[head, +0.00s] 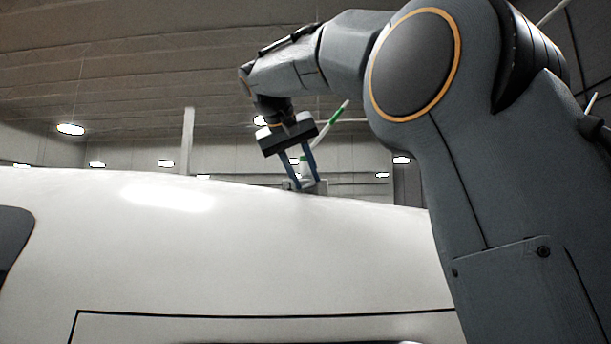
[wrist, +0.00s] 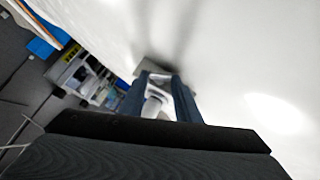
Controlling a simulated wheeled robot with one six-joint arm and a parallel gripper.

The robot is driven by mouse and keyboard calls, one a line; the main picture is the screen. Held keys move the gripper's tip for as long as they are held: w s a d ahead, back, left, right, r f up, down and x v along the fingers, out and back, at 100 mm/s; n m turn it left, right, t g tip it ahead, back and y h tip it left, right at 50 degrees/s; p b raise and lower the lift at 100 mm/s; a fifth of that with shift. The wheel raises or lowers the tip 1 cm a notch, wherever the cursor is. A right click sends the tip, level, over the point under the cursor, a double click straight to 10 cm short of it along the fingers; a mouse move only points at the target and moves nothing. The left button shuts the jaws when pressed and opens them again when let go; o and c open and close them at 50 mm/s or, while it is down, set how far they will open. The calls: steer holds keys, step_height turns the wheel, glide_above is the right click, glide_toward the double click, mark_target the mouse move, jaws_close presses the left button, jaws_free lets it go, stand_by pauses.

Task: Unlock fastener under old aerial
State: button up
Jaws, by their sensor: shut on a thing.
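The old aerial (head: 335,113), a thin white rod with green bands, leans up to the right on top of the white turbine housing. Its grey base (head: 320,186) sits on the housing's upper edge; in the wrist view a grey plate (wrist: 146,67) shows there. My gripper (head: 304,184) points down at this base, its two blue-grey fingers either side of a pale part. In the wrist view my gripper (wrist: 161,84) is shut on that pale part, apparently the fastener (wrist: 155,105). The fastener's exact shape and its lock are mostly hidden between the fingers.
The curved white housing (head: 230,250) fills the lower head view, with a dark panel outline near the bottom. In the wrist view, the floor with blue and yellow items (wrist: 72,52) lies far below at the left.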

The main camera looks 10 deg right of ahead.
steer(key=o, duration=1)
steer(key=shift+o, duration=0.2)
steer(key=shift+d, duration=0.1)
